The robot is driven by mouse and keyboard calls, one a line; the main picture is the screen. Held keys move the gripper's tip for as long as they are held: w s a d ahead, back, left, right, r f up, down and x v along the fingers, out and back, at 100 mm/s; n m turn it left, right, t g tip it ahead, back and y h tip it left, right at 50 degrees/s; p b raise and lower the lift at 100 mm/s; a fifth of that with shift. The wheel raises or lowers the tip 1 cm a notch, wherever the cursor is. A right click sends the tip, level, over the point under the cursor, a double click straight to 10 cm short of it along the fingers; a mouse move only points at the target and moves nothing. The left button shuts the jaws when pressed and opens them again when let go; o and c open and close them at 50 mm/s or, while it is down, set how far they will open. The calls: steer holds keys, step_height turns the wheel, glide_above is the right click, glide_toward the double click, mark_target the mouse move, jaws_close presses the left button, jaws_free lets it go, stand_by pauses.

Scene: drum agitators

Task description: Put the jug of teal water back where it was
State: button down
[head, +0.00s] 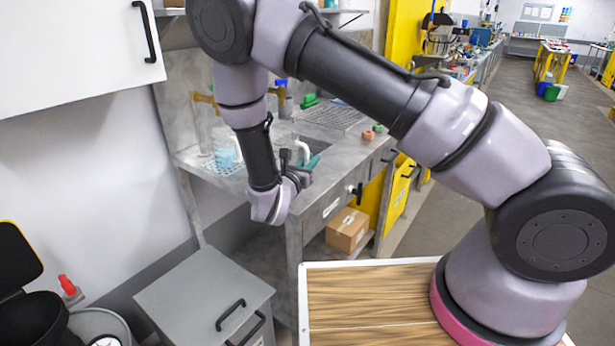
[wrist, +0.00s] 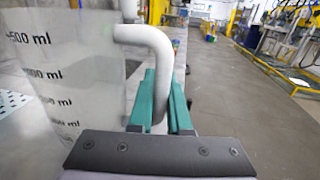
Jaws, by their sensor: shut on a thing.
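My gripper (wrist: 160,100) has teal fingers shut around the white handle (wrist: 150,42) of a see-through jug (wrist: 65,75) with dark ml marks. The jug looks upright; what shows of it in the wrist view is clear to greyish, with no teal tint. In the head view my gripper (head: 313,163) is at the counter's front part, and the held jug's handle (head: 303,152) shows beside it. My arm hides most of that jug's body.
The grey counter (head: 345,150) carries a blue perforated mat (head: 208,163), brass-coloured taps, a ribbed drainer (head: 330,116) and small reddish items (head: 369,134). A cardboard box (head: 347,229) sits below. A grey cabinet (head: 205,290) stands in front. Open floor lies to the right.

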steer(key=shift+f, duration=2.25)
steer(key=c, duration=0.9)
jaws_free()
steer(key=shift+f, duration=0.1)
steer(key=shift+o, duration=0.2)
